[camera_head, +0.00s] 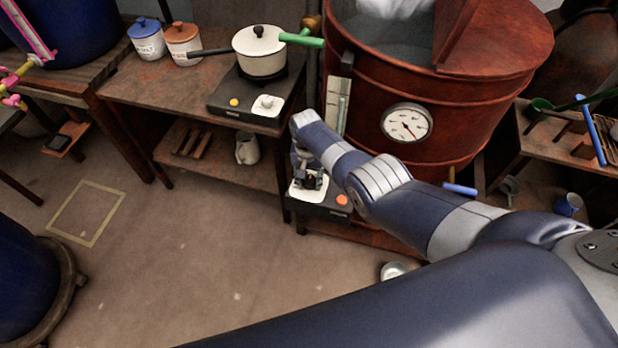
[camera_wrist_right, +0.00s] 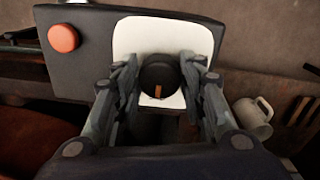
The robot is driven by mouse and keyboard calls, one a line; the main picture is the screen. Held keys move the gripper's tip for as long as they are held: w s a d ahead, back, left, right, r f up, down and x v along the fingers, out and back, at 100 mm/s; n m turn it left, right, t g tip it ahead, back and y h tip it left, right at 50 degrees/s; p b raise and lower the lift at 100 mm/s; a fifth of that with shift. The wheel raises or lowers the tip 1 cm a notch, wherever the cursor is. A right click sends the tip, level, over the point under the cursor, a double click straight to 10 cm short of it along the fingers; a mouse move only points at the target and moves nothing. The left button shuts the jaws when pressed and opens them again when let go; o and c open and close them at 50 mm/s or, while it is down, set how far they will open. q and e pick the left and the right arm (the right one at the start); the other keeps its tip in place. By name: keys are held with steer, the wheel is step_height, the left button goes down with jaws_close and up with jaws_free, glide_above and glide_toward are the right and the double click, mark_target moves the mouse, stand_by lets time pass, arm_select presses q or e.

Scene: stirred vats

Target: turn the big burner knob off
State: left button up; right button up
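The big burner knob (camera_wrist_right: 160,76) is round and black with an orange mark, on a white plate of a dark burner box (camera_wrist_right: 85,40). The mark points toward the bottom of the right wrist view. My right gripper (camera_wrist_right: 160,80) has a finger on each side of the knob, and both fingers appear to touch it. In the head view, my right gripper (camera_head: 309,180) reaches down to the low burner box (camera_head: 325,205) beside the red vat, and hides most of the knob. An orange button (camera_wrist_right: 63,38) is on the same box. My left gripper is not in view.
The red vat (camera_head: 450,110) with a dial (camera_head: 407,123) stands right behind my arm. A white mug (camera_wrist_right: 253,116) stands nearby.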

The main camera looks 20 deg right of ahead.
mark_target(307, 180)
steer(key=shift+o, duration=1.3)
steer(key=shift+r, duration=0.1)
step_height(307, 180, up, 12)
steer(key=shift+a, duration=0.15)
